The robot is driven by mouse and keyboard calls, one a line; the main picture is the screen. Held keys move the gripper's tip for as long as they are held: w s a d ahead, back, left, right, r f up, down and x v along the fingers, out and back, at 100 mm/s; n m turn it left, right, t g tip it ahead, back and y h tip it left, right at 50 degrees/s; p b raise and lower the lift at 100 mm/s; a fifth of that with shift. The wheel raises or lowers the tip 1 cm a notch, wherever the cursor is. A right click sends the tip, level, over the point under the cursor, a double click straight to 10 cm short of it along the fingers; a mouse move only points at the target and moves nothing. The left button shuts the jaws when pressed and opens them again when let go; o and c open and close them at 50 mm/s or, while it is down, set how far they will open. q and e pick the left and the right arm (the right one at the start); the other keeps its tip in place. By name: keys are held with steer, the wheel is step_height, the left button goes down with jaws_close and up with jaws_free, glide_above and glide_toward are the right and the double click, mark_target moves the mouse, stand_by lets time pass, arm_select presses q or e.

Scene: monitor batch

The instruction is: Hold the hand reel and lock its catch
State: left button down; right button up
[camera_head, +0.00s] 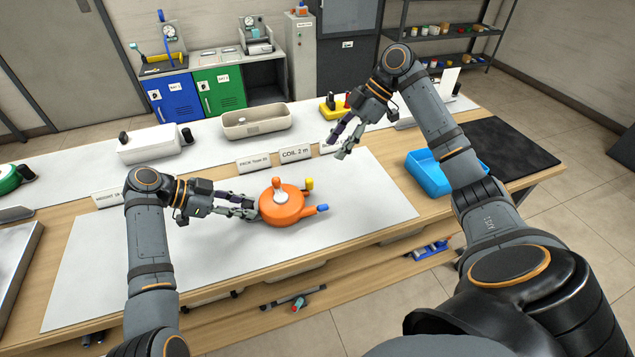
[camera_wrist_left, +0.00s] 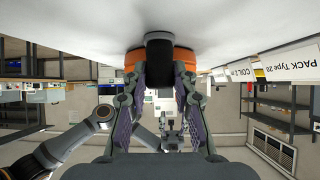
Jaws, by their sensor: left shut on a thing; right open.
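The orange hand reel (camera_head: 289,207) lies on the white mat, with a grey crank-like part on top, a yellow piece at its upper right and a blue-tipped piece at its lower right. I cannot tell which part is the catch. My left gripper (camera_head: 250,206) is shut on the reel's left side. In the left wrist view the fingers (camera_wrist_left: 159,85) close on a dark grip, with the orange reel (camera_wrist_left: 133,62) behind it. My right gripper (camera_head: 338,146) is open and empty, above the back of the mat, to the upper right of the reel.
Label cards (camera_head: 295,153) stand along the mat's back edge. A beige tray (camera_head: 257,123), a white box (camera_head: 149,145) and a yellow holder (camera_head: 333,109) stand behind. A blue bin (camera_head: 428,177) is on the right. The mat (camera_head: 367,205) is clear right of the reel.

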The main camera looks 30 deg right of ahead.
arm_select(q)
steer(key=c, duration=1)
jaws_free()
steer(key=v, duration=1.2)
